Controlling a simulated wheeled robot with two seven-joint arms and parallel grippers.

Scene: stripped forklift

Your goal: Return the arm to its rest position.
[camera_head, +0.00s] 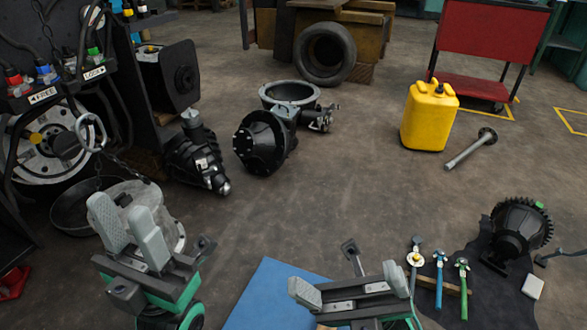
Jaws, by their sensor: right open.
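My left gripper (120,208) is at the lower left, its two grey fingers pointing up and close together. My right gripper (350,285) is at the bottom centre-right. Its fingers are wide apart and empty, and it partly covers a blue mat (262,290).
Right of my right gripper are several coloured-handled tools (439,278) and a black gear unit (520,228) on a dark mat. A wheel and lever panel (40,95) stands at left. The middle floor is clear.

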